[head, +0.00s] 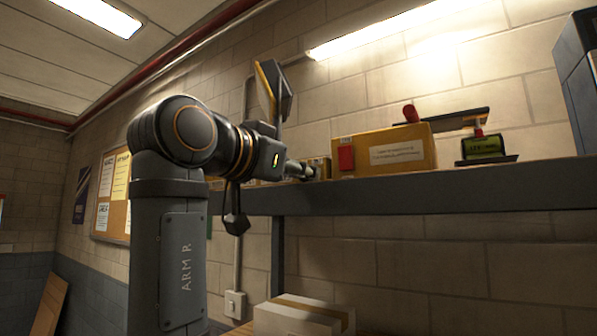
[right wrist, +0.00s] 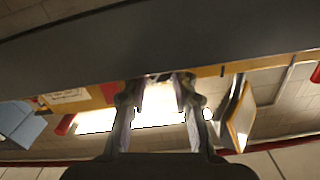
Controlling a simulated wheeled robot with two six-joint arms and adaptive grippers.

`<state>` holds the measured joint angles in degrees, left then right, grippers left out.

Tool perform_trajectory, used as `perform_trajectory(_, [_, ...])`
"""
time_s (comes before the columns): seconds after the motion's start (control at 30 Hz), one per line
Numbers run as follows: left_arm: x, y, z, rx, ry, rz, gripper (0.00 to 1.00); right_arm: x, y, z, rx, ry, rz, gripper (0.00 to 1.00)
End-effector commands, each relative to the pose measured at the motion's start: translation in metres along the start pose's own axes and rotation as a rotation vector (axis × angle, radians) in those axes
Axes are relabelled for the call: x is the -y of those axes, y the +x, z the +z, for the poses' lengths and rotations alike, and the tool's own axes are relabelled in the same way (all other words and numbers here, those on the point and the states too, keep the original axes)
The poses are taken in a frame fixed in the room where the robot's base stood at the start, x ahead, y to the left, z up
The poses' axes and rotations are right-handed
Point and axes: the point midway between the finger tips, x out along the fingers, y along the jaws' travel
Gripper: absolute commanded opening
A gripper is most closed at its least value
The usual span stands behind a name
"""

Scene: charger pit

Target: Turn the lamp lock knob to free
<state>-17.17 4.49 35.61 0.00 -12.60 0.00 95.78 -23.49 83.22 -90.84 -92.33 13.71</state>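A yellow box (head: 395,150) with a pale label stands on the shelf. A red block (head: 346,158) is on its front, and a red rounded knob (head: 409,113) shows at its top. I cannot tell which part is the lamp lock knob. My right gripper (head: 312,171) reaches over the shelf edge, left of the yellow box, beside a smaller yellow item (head: 320,163). In the right wrist view, upside down, the right gripper (right wrist: 158,84) has its fingers apart; a small dark thing shows beyond the tips, unclear. My left gripper is not in view.
The dark shelf (head: 430,190) runs along the block wall. A green-screened device (head: 485,147) stands right of the box, under a dark bar (head: 455,120). A tilted black-and-yellow panel (head: 270,90) rises behind my right wrist. A carton (head: 303,314) sits below.

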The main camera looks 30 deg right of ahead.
Motion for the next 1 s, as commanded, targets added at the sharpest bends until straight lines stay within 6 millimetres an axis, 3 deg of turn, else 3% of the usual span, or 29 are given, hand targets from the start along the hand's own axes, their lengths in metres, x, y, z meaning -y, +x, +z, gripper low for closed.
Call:
perform_trajectory(0.03, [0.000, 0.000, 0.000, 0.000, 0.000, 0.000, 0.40, 0.000, 0.000, 0.000, 0.000, 0.000, 0.000, 0.35])
perform_trajectory(0.13, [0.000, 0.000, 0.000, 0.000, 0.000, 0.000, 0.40, 0.000, 0.000, 0.000, 0.000, -0.001, 0.000, 0.48])
perform_trajectory(0.47, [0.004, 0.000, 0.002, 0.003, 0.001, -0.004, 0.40, 0.001, 0.000, -0.003, -0.001, -0.001, 0.000, 0.48])
perform_trajectory(0.8, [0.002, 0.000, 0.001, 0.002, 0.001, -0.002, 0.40, 0.013, -0.001, -0.067, -0.003, -0.001, 0.002, 0.48])
perform_trajectory(1.0, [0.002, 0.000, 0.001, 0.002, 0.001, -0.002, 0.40, 0.020, 0.000, -0.091, -0.002, -0.002, 0.000, 0.48])
